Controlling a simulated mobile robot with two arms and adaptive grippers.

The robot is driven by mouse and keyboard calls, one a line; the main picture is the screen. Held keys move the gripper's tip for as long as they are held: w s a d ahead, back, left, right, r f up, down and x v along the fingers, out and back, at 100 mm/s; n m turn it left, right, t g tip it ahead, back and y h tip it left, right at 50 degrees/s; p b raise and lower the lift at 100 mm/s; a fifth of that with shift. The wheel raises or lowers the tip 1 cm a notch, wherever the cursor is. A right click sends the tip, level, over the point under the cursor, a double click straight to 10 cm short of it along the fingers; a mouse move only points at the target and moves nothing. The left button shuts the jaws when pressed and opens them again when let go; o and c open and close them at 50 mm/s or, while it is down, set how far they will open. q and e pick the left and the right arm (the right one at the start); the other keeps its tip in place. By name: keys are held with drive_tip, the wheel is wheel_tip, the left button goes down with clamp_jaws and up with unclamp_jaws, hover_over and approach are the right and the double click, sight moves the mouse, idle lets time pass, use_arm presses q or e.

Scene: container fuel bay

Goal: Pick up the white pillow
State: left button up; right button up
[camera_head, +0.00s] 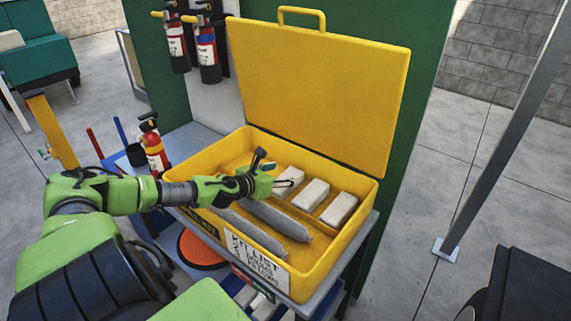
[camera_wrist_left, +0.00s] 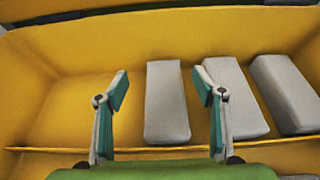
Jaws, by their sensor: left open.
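Three white pillows lie in a row in the back compartment of an open yellow box: a left one (camera_head: 289,178), a middle one (camera_head: 311,195) and a right one (camera_head: 340,209). My left gripper (camera_head: 281,176) is open above the box, by the left pillow. In the left wrist view, the left pillow (camera_wrist_left: 167,105) shows between the spread fingers of my left gripper (camera_wrist_left: 162,85). The right finger partly covers the middle pillow (camera_wrist_left: 240,100). The right pillow (camera_wrist_left: 285,92) lies farther right. Contact with a pillow cannot be told. My right gripper is out of view.
Two long grey socks (camera_head: 276,219) lie in the box's front compartment, before a low divider (camera_wrist_left: 270,147). The yellow lid (camera_head: 320,90) stands raised behind. A red extinguisher (camera_head: 153,148) stands left of the box. The back compartment's left part is bare.

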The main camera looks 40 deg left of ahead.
sight(293, 172)
use_arm(q)
drive_tip(key=shift+d+f+p+x, duration=0.1)
drive_tip(key=shift+p+x, duration=0.05)
drive_tip(key=shift+x, duration=0.85)
drive_tip(key=shift+d+f+p+x, duration=0.1)
drive_tip(key=shift+p+x, duration=0.05)
drive_tip(key=shift+x, duration=0.85)
drive_tip(key=shift+d+f+p+x, duration=0.1)
drive_tip(key=shift+d+p+x, duration=0.05)
drive_tip(key=shift+x, duration=0.85)
drive_tip(key=shift+s, duration=0.1)
drive_tip(key=c, duration=1.2)
